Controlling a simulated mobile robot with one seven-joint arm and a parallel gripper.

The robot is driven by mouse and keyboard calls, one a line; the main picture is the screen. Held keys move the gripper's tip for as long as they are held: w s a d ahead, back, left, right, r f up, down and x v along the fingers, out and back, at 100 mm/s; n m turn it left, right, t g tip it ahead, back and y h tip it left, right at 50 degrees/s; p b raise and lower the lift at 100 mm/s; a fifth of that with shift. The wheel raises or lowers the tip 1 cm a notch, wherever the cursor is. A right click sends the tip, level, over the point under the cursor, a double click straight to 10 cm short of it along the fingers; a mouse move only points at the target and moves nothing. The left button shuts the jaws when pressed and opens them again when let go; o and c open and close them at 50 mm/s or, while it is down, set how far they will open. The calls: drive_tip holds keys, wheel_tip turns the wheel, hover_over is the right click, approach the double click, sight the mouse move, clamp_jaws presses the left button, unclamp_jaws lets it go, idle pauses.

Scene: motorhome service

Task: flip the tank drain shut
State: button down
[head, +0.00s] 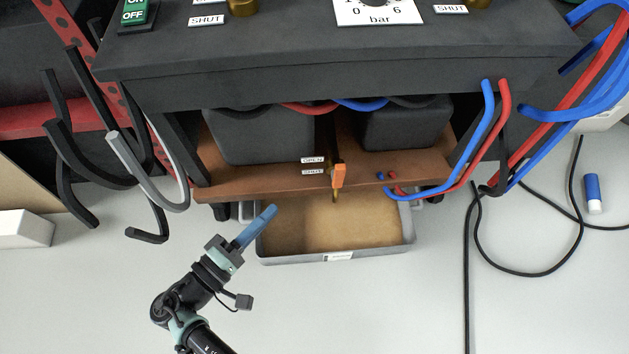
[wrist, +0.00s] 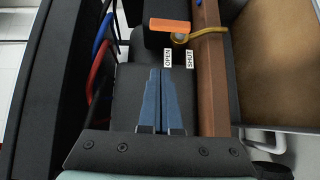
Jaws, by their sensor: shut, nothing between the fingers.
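The tank drain has an orange lever (head: 338,176) at the front edge of a brown shelf, with a brass spout (head: 336,197) below it. In the wrist view the orange lever (wrist: 172,25) lies crosswise near the top, beside a brass pivot, roughly in line with the spout. An OPEN label (wrist: 168,58) and a SHUT label (wrist: 190,58) sit side by side near it. I cannot tell which label the lever is set to. My gripper (head: 273,208) is shut and empty, left of the lever and apart from it. Its blue fingers (wrist: 162,95) point toward the labels.
A grey tray (head: 290,259) stands below the shelf (head: 240,188). Black hooks and a grey hose (head: 150,185) hang at left. Blue and red hoses (head: 430,193) run at right. Dark tanks (head: 257,137) fill the shelf. The front floor is clear.

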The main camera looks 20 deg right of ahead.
sight(338, 172)
idle(0.4)
drive_tip(key=s+b+x, duration=0.1)
drive_tip(key=b+x, duration=0.1)
drive_tip(key=x, duration=0.4)
drive_tip(key=s+d+b+x, duration=0.1)
drive_tip(key=b+x, duration=0.2)
drive_tip(key=x, duration=0.3)
drive_tip(key=shift+d, duration=0.55)
drive_tip(key=shift+s+r, duration=0.1)
drive_tip(key=shift+d+p, duration=0.1)
drive_tip(key=shift+p, duration=0.45)
